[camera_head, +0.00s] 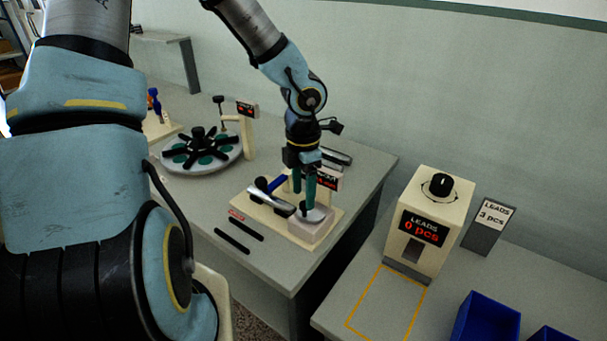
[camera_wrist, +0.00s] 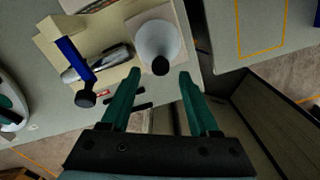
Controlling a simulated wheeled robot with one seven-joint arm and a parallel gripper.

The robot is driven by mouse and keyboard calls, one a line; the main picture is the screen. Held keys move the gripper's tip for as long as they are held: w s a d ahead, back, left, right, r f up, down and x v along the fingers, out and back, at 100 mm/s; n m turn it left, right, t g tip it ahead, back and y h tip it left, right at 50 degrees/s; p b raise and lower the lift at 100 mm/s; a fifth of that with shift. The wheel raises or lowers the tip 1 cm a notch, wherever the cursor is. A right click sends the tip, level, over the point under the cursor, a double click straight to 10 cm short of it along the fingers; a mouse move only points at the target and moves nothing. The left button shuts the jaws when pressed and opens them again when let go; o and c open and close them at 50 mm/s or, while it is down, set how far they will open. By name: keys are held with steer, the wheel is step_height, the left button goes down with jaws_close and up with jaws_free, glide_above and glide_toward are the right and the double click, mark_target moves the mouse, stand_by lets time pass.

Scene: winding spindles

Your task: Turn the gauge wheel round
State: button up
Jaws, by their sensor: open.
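A small pale grey wheel (camera_head: 318,214) sits on a light block at the right end of a cream fixture; I take it for the gauge wheel. The wrist view shows it from above as a round disc (camera_wrist: 158,38) with a black knob (camera_wrist: 160,66) near its rim. My gripper (camera_head: 303,201) points down over the wheel, fingers apart. In the wrist view the knob appears between the fingertips (camera_wrist: 158,74). I cannot tell whether they touch it. A small display (camera_head: 328,181) behind my gripper is partly hidden.
The fixture also carries a metal cylinder (camera_wrist: 98,63) and a blue lever (camera_wrist: 75,58). Two black bars (camera_head: 232,240) lie in front. A turntable with black spokes (camera_head: 202,150) stands left. A leads dispenser (camera_head: 434,216) and a blue bin (camera_head: 485,320) stand on the right table, across a gap.

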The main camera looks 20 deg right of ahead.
mark_target(304, 204)
step_height(304, 204, up, 7)
steer(key=shift+f, duration=0.2)
stand_by(0.3)
steer(key=a+f+m+t+b, duration=0.1)
steer(key=a+m+b, duration=0.4)
steer(key=a+m, duration=1.6)
steer(key=shift+a+f+m+t, duration=0.3)
steer(key=shift+f, duration=0.05)
steer(key=shift+w, duration=0.1)
steer(key=shift+c, duration=0.2)
stand_by(1.3)
